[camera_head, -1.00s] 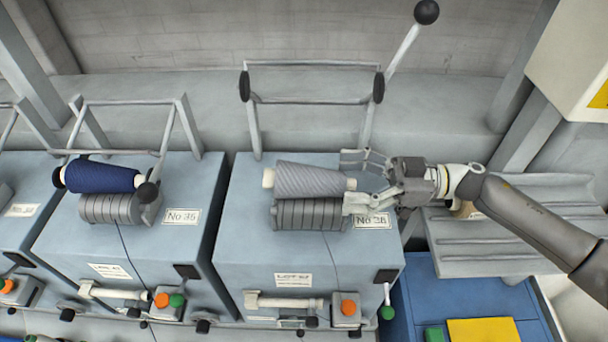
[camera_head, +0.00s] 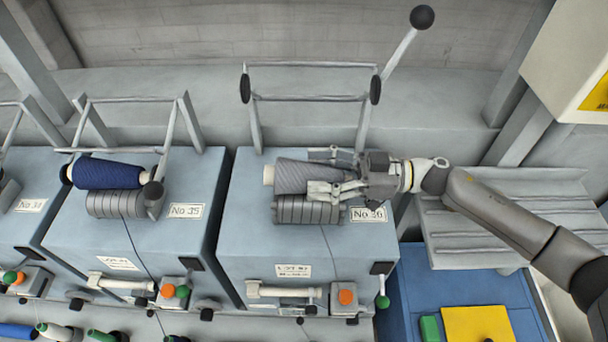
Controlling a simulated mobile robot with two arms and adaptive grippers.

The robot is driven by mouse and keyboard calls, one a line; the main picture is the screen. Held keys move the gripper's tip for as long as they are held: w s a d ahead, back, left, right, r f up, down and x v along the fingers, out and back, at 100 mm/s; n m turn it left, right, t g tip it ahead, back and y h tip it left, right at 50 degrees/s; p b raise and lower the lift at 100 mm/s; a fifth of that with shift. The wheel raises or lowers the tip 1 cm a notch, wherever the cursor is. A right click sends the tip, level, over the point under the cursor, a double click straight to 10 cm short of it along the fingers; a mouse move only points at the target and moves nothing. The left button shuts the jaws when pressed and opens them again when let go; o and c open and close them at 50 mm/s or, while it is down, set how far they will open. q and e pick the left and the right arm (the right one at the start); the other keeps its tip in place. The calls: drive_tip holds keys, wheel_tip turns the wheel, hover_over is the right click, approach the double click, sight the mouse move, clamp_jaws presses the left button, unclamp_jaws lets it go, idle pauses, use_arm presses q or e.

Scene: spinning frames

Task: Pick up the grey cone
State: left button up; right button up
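The grey cone (camera_head: 292,177) lies on its side on the grooved grey drum (camera_head: 300,210) of the machine labelled No 36. Its pale tube end sticks out on the left. My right gripper (camera_head: 335,175) reaches in from the right, with one finger on the far side and one on the near side of the cone's right end. The fingers overlap the cone in the picture; whether they press on it I cannot tell. The cone appears to rest on the drum. My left gripper is not in view.
A dark blue cone (camera_head: 108,175) lies on the No 35 machine (camera_head: 178,225) at left. A raised grey frame (camera_head: 312,98) with a black-knobbed lever (camera_head: 422,17) stands behind the grey cone. A ridged grey shelf (camera_head: 515,225) and a blue surface (camera_head: 465,290) are at right.

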drive_tip(key=c, duration=0.6)
drive_tip(key=shift+r, duration=0.1)
